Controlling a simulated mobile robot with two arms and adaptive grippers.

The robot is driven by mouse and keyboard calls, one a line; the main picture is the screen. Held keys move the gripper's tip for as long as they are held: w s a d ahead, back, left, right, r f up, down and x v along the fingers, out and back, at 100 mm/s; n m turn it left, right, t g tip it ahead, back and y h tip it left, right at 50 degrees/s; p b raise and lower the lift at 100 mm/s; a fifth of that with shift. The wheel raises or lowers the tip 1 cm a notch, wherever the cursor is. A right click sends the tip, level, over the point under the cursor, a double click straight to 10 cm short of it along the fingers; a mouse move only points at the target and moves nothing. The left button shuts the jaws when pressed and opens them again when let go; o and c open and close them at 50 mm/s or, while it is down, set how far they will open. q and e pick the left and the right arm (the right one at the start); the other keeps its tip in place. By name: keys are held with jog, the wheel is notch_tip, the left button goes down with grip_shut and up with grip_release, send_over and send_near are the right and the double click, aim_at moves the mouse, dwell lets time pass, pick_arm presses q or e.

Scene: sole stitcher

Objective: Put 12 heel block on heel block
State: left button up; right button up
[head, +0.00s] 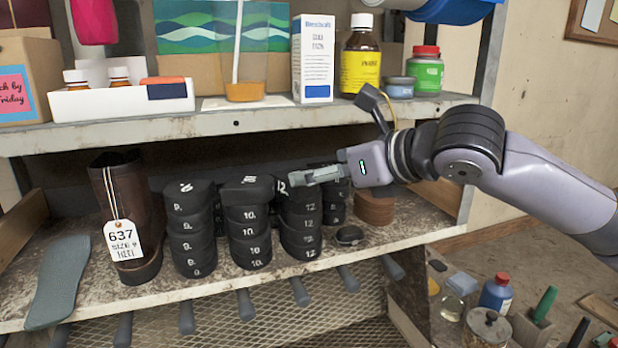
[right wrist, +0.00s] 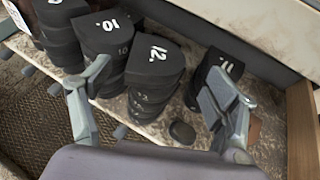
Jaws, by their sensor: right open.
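The stack of black heel blocks marked 12 (head: 301,225) stands on the lower shelf, right of the stacks marked 10 (head: 250,235) and 9 (head: 192,240). In the right wrist view, the uppermost 12 block (right wrist: 155,62) shows its white number on top, with more 12 blocks under it. My right gripper (head: 300,178) is above this stack and partly hides its top in the head view. In the right wrist view its fingers (right wrist: 158,72) are spread, one on each side of the stack, with nothing clearly gripped. My left gripper is not in view.
Behind and right of the 12 stack is another black stack (head: 335,208), with a brown round stack (head: 375,208) beside it. A small black disc (head: 350,235) lies in front. A tagged brown boot (head: 130,215) stands at left.

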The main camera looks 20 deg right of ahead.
jog(key=v, duration=0.7)
jog(key=shift+b, duration=0.4)
jog(key=shift+f, duration=0.15)
